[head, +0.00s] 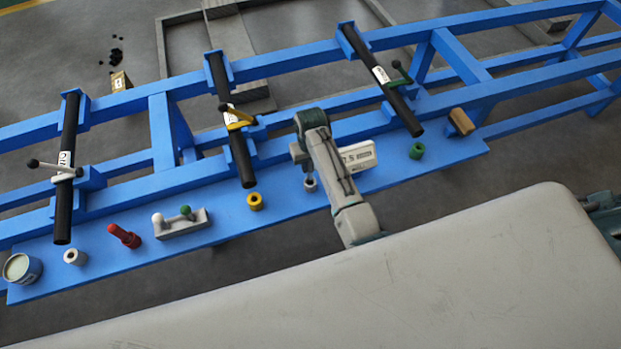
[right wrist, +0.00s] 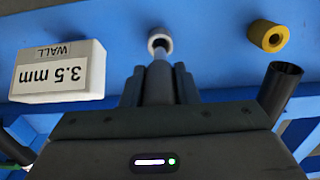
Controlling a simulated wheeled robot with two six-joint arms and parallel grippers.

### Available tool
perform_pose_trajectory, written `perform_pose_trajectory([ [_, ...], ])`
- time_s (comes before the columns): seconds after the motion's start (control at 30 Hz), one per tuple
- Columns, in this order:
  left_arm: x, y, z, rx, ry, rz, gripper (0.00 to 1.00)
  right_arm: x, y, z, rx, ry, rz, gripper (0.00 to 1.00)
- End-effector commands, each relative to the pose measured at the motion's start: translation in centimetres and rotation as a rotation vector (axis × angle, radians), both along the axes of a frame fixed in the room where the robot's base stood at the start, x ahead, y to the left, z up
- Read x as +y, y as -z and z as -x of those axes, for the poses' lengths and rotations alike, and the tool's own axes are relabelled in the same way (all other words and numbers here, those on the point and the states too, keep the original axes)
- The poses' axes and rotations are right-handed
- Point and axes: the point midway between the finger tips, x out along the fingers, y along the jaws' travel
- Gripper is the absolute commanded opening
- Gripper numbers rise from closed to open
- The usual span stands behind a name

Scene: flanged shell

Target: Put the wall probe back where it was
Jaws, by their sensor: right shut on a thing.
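The wall probe (right wrist: 158,78) is a grey cylinder held between the fingers of my right gripper (right wrist: 160,88). Its far end points at a small white ring (right wrist: 160,40) on the blue shelf; I cannot tell whether it touches or enters it. My left gripper is not in view.
On the blue shelf (head: 285,205) stand a yellow ring (head: 255,201), a green ring (head: 417,151), a brown block (head: 461,122), a grey holder with white and green knobs (head: 182,225), a red piece (head: 124,236), a white ring (head: 75,257) and a jar (head: 22,268). Black tubes (head: 240,160) overhang the shelf.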

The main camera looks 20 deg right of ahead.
Motion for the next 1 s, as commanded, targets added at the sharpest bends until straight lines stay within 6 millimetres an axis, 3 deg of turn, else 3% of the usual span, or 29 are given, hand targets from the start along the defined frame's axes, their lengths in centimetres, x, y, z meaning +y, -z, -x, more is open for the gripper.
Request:
perform_pose_trajectory([
  [0.5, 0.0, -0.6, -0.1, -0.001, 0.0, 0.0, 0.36, -0.1, 6.3, -0.1, 0.0, 0.002, 0.001, 0.05],
  [0.93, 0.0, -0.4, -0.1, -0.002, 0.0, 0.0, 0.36, 0.0, 7.1, -0.1, -0.001, 0.002, 0.0, 0.05],
  [0.97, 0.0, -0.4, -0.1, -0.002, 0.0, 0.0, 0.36, 0.0, 7.0, -0.1, -0.001, 0.002, 0.0, 0.33],
  [1.0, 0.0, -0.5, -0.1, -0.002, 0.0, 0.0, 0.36, 0.0, 7.0, -0.1, -0.001, 0.002, 0.0, 0.41],
])
